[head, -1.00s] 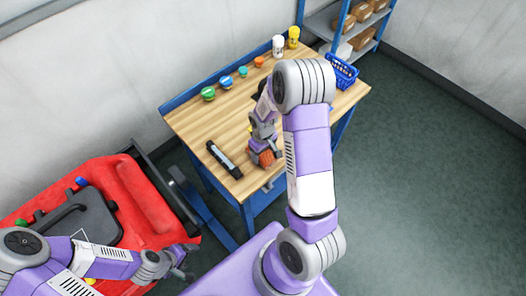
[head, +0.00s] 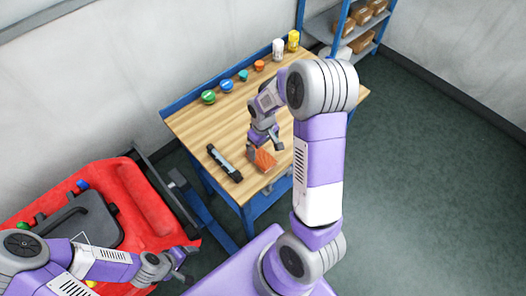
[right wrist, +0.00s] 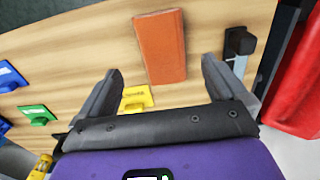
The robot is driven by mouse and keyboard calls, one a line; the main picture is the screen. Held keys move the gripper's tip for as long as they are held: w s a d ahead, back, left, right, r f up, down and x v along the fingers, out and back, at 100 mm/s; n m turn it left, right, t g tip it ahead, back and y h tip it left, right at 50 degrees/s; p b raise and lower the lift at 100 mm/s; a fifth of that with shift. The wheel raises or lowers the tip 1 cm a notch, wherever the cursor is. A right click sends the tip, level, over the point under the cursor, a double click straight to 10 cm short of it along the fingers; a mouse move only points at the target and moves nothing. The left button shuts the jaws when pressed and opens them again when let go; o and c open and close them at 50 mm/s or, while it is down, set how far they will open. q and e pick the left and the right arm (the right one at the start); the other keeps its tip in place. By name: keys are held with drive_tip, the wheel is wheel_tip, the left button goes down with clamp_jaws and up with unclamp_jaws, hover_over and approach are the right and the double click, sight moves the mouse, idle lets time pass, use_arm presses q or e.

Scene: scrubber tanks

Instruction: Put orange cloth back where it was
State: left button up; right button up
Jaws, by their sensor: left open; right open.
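The orange cloth (head: 265,160) lies on the wooden workbench (head: 195,122) near its front edge, just right of a black and silver tool. In the right wrist view the cloth (right wrist: 160,47) is a flat, neat rectangle on the wood, beyond the fingertips. My right gripper (head: 267,141) is open and empty, above and just behind the cloth; its two fingers also show in the right wrist view (right wrist: 162,72), apart with nothing between them. My left gripper (head: 183,264) is open and empty beside the red machine, away from the bench.
The black and silver tool (head: 224,162) lies left of the cloth. Small coloured pots, including a green one (head: 208,97), and white (head: 278,49) and yellow bottles (head: 293,40) line the bench's back. The red machine (head: 145,200) stands left.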

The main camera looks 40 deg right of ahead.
sight(263, 156)
wheel_tip(263, 156, up, 5)
drive_tip(key=shift+r, duration=0.15)
idle(0.6)
